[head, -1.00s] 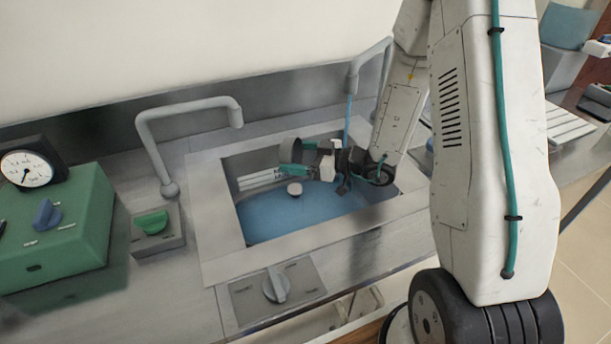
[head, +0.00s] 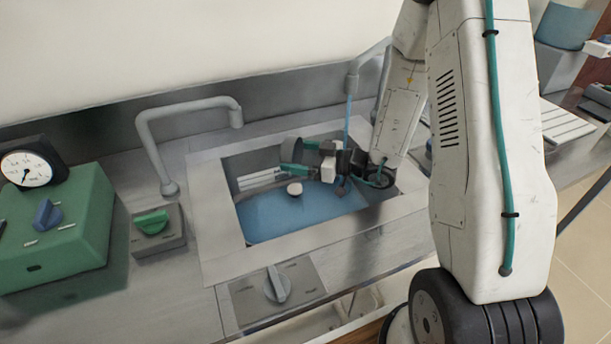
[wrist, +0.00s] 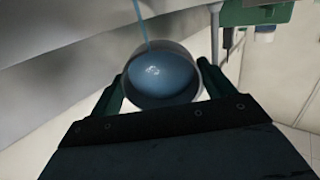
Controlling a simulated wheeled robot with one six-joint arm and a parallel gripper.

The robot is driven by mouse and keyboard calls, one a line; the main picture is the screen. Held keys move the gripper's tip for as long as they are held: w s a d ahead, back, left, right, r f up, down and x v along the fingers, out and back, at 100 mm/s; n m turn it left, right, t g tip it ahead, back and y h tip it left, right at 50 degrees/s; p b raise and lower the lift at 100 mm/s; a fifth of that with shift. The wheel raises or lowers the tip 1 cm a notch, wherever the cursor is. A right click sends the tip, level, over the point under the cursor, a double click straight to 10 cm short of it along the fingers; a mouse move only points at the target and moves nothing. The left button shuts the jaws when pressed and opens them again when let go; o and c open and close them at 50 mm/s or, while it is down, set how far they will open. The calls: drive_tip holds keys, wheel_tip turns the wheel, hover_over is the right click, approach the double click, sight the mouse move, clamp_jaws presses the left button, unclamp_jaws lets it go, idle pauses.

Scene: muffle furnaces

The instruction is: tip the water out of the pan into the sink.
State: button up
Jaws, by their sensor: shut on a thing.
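The grey pan (head: 291,151) is over the back part of the sink (head: 222,229). My gripper (head: 297,169) is shut on it from the right, with green fingers on both sides. In the wrist view the round pan (wrist: 135,95) sits between the two finger tips (wrist: 160,85). Blue with a bright glint shows inside its rim; a thin blue stream (wrist: 140,25) reaches down to it in that picture. The tilt of the pan is hard to judge. Blue water (head: 275,217) covers the sink bottom, with a small white round piece (head: 295,189) in it.
A grey tap (head: 190,108) rises left of the sink; a second tap (head: 369,59) behind lets out a blue stream (head: 347,113). A green-knobbed box (head: 157,240), a green dial unit (head: 55,235) and a front knob panel (head: 278,290) stand around the sink.

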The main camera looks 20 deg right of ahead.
drive_tip(key=shift+w+a+r+g+h, duration=0.2)
drive_tip(key=shift+a+g+h, duration=0.15)
drive_tip(key=shift+g+h, duration=0.35)
drive_tip(key=shift+w+a+f+g+h, duration=0.1)
drive_tip(key=shift+w+a+g+h, duration=0.1)
drive_tip(key=shift+g+h, duration=0.55)
drive_tip(key=shift+w+a+r+g+h, duration=0.3)
drive_tip(key=shift+g+h, duration=0.25)
drive_tip(key=shift+h, duration=0.3)
drive_tip(key=shift+w+a+f+g+h, duration=0.1)
drive_tip(key=shift+a+f+g+h, duration=0.05)
drive_tip(key=shift+g+h, duration=0.55)
drive_tip(key=shift+a, duration=0.1)
